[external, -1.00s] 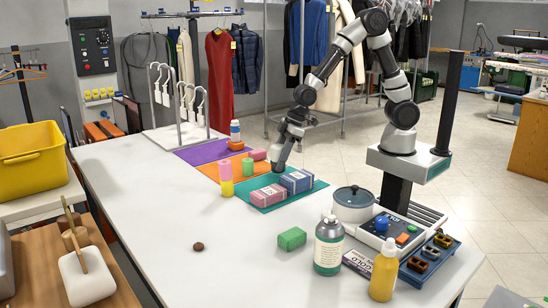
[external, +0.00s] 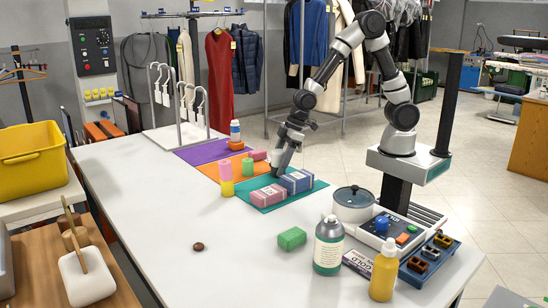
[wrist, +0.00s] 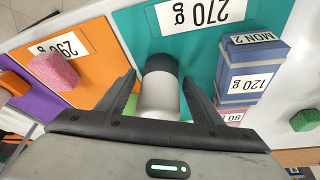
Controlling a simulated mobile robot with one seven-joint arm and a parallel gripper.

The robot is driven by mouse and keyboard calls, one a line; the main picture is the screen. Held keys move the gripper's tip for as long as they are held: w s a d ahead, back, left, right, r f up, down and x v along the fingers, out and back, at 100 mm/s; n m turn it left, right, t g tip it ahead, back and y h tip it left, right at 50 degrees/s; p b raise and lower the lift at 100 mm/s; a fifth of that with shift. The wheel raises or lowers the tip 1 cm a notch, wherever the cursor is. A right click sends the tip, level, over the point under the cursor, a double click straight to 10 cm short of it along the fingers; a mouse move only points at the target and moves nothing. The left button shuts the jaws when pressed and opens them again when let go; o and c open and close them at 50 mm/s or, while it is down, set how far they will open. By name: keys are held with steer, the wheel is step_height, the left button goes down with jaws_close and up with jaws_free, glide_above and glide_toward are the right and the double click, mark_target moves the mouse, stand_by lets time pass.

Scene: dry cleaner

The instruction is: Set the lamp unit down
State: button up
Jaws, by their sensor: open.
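The lamp unit appears to be the white cylinder with a dark grey end (wrist: 158,92) in the wrist view. It is between my gripper's two spread fingers (wrist: 159,80), over the teal mat (wrist: 120,18) labelled 270 g. Its contact with the mat is hard to see. In the external view my gripper (external: 277,172) points down at the back left part of the teal mat (external: 253,201), behind the pink box. My gripper is open, with a finger on each side of the cylinder.
A pink box (external: 268,196) and a blue box (external: 297,181) lie on the teal mat. Orange (external: 208,168) and purple (external: 190,155) mats with small blocks lie behind. A pot (external: 353,204), green block (external: 292,238) and bottles stand right and front.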

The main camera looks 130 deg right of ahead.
steer(key=p+v, duration=0.3)
steer(key=v, duration=0.9)
